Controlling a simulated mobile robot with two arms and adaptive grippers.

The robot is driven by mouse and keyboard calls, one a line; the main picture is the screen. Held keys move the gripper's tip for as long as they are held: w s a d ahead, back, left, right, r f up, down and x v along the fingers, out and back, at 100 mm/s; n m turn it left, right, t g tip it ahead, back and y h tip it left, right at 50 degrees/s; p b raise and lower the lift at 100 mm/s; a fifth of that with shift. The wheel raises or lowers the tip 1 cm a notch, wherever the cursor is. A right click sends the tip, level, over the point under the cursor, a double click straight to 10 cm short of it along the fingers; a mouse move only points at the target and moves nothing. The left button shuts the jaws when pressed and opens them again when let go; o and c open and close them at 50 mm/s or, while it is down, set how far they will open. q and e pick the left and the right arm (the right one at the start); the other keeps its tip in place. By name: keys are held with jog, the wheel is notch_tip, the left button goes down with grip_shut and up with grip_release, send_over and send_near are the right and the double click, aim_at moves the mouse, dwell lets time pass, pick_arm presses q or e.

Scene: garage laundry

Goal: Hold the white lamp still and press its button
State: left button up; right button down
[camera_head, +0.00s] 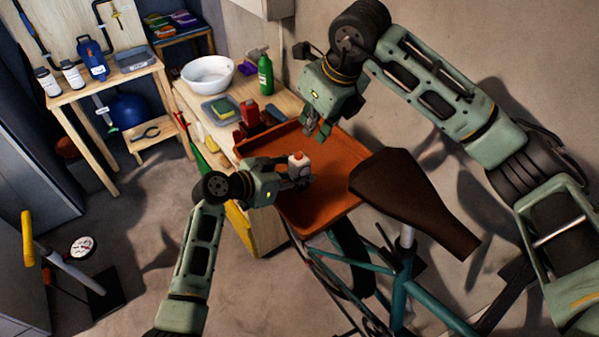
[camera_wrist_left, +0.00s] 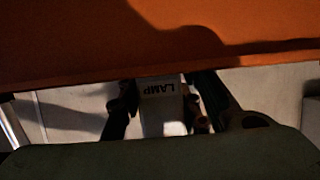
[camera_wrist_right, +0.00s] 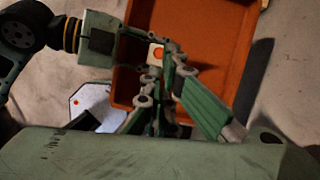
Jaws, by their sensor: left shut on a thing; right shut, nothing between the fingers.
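The small white lamp (camera_head: 297,167) stands upright with a red button (camera_head: 298,157) on top. My left gripper (camera_head: 298,178) is shut on the lamp's body from the side, above the near left part of the orange tray (camera_head: 325,196). In the left wrist view the lamp (camera_wrist_left: 162,112), printed LAMP, sits between the fingers. My right gripper (camera_head: 317,132) is shut and empty, pointing down, above and to the right of the lamp. In the right wrist view the button (camera_wrist_right: 158,53) faces up, close by the right fingertips (camera_wrist_right: 166,72). Whether they touch it cannot be told.
A bicycle saddle (camera_head: 410,195) stands close at the tray's right. Behind are a wooden bench with a white bowl (camera_head: 208,75), a green spray bottle (camera_head: 265,75) and a red bottle (camera_head: 250,112). The orange tray's middle looks clear.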

jog(key=w+m, duration=0.1)
jog(key=m, duration=0.1)
jog(key=m+t+y, duration=0.3)
jog(key=m+t, duration=0.1)
jog(key=m, duration=0.3)
send_over(303, 153)
jog(key=shift+w+f, duration=0.1)
jog(key=shift+f, duration=2.75)
jog(key=shift+f, duration=0.4)
